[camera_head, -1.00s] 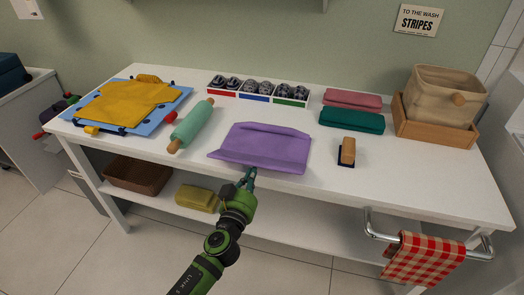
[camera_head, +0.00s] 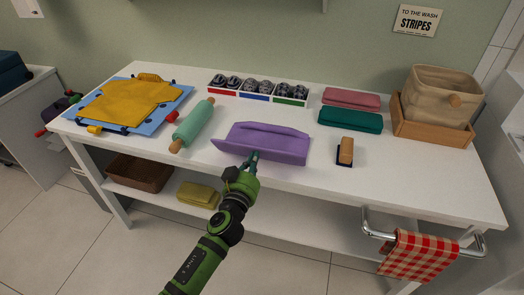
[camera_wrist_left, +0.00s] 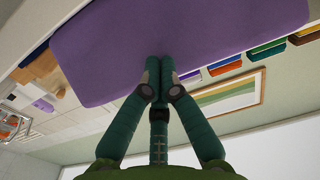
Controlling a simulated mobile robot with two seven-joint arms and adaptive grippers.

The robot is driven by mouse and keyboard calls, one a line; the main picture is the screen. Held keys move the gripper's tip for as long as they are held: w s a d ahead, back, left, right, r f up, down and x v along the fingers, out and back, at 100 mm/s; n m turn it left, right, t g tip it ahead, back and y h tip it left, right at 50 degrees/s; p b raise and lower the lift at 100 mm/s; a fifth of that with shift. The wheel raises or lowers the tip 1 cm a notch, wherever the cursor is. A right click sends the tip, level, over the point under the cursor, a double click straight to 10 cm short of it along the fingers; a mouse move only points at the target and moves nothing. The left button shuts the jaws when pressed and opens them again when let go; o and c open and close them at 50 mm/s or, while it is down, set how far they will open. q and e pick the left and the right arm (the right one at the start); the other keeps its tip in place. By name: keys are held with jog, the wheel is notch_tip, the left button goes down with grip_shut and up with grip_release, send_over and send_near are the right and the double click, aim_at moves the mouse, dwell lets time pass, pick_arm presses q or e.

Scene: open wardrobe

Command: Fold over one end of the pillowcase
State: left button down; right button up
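The purple pillowcase (camera_head: 266,139) lies on the white table near its front edge, with a raised ridge along its far side. Its near edge stands up off the table, and its near left corner sticks out. My left gripper (camera_head: 254,156) is at the middle of that near edge, with its fingers together. In the left wrist view the pillowcase (camera_wrist_left: 180,35) fills the top, and the fingertips (camera_wrist_left: 160,68) meet at its edge, pinching it; the exact grip is partly hidden. My right gripper is not in view.
A green rolling pin (camera_head: 193,125) lies left of the pillowcase, and a wooden brush (camera_head: 345,151) stands to the right. Behind are a divided box (camera_head: 254,97) and folded teal cloth (camera_head: 350,119). A checked towel (camera_head: 420,257) hangs on the front rail (camera_head: 375,233).

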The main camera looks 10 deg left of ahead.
aim_at(256, 148)
pick_arm(q)
jog(key=shift+w+r+p, duration=0.2)
jog(key=shift+w+r, duration=0.35)
jog(key=shift+w, duration=0.3)
jog(key=shift+w+r+p, duration=0.2)
jog(key=shift+w+r, duration=0.35)
jog(key=shift+w, duration=0.25)
jog(key=shift+w+r+b, duration=0.2)
jog(key=shift+w+b, duration=0.2)
jog(key=shift+w, duration=1.1)
jog(key=shift+w+b, duration=0.4)
jog(key=shift+w, duration=0.3)
jog(key=shift+w+f+b, duration=0.25)
jog(key=shift+w+b, duration=0.15)
jog(key=shift+w, duration=0.25)
jog(key=shift+r, duration=0.1)
